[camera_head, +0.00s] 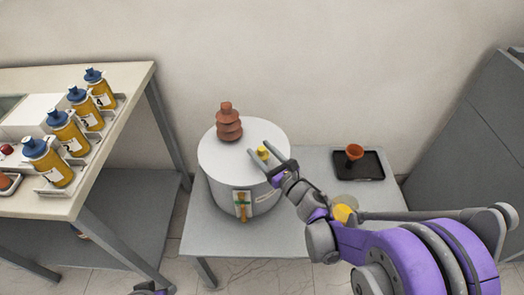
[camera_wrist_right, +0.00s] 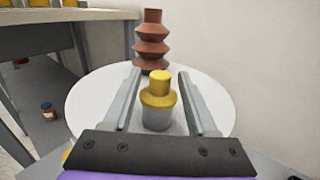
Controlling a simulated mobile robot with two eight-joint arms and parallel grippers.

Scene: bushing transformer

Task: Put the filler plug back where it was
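The yellow filler plug (camera_head: 263,153) sits on top of the white round transformer tank (camera_head: 218,160). In the right wrist view the plug (camera_wrist_right: 158,91) stands upright on a short grey neck (camera_wrist_right: 157,119). My right gripper (camera_head: 257,147) is open, with one finger on either side of the plug. The wrist view shows a gap between the plug and each finger of the gripper (camera_wrist_right: 158,72). A small dark part of my left arm (camera_head: 152,289) shows at the bottom edge; its fingers cannot be made out.
A brown ribbed bushing (camera_head: 229,126) rises from the tank behind the plug. Several yellow bottles (camera_head: 70,134) stand on the left bench (camera_head: 137,88). A grey cabinet (camera_head: 480,140) is at right.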

